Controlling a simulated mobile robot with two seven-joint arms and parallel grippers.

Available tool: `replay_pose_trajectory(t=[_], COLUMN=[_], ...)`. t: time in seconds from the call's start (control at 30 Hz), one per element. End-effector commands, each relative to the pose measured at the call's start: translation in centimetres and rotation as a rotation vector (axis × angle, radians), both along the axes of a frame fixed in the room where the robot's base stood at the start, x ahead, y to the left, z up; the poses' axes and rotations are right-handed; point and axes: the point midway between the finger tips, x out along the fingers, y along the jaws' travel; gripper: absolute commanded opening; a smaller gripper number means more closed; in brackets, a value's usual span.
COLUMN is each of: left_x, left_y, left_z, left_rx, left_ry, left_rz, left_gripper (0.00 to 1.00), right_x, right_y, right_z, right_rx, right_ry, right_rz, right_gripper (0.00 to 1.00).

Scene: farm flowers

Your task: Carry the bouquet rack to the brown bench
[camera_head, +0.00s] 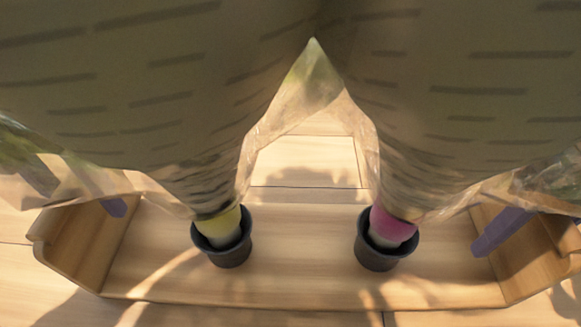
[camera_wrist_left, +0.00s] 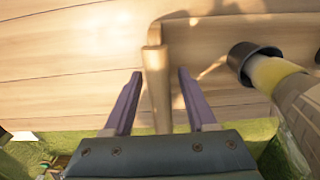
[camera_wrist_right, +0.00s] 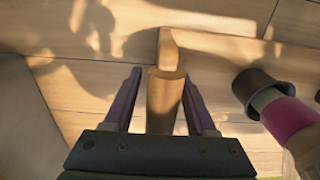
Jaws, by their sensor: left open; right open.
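The bouquet rack (camera_head: 300,285) is a pale wooden tray with raised end walls. Two dark cups on it hold wrapped bouquets, one with a yellow base (camera_head: 222,228) and one with a pink base (camera_head: 392,226). The wrappings fill the upper head view. My left gripper (camera_wrist_left: 158,75) is open, its purple fingers on either side of the rack's left end wall (camera_wrist_left: 157,90). My right gripper (camera_wrist_right: 162,72) is open, its fingers on either side of the right end wall (camera_wrist_right: 165,100). Gaps show between fingers and walls in both wrist views.
The rack stands on a light wooden plank surface (camera_head: 305,158). Green grass (camera_wrist_left: 70,150) lies beyond its edge in the left wrist view. The bouquets block most of the far view, and I cannot make out a brown bench.

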Motion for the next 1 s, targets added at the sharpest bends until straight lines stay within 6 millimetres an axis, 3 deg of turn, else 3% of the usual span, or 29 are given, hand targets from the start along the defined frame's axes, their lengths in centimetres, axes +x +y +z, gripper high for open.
replay_pose_trajectory(t=[0.1,0.3,0.53,1.0], left_x=[0.1,0.1,0.0,0.0], left_y=[0.0,0.0,0.0,0.0], left_z=[2.9,6.5,7.9,7.9], left_rx=[0.001,0.0,0.002,0.001], left_ry=[-0.007,-0.005,-0.001,0.0], left_rz=[-0.001,0.0,0.0,0.0], left_gripper=[0.57,0.57,0.57,0.57], right_x=[0.0,0.0,0.1,0.1], right_y=[0.0,0.0,0.0,0.0], right_z=[0.0,0.0,0.8,10.2], right_rx=[0.0,0.0,-0.001,-0.001], right_ry=[0.0,0.0,-0.003,-0.005], right_rz=[0.0,0.0,0.001,0.002], right_gripper=[0.57,0.57,0.57,0.57])
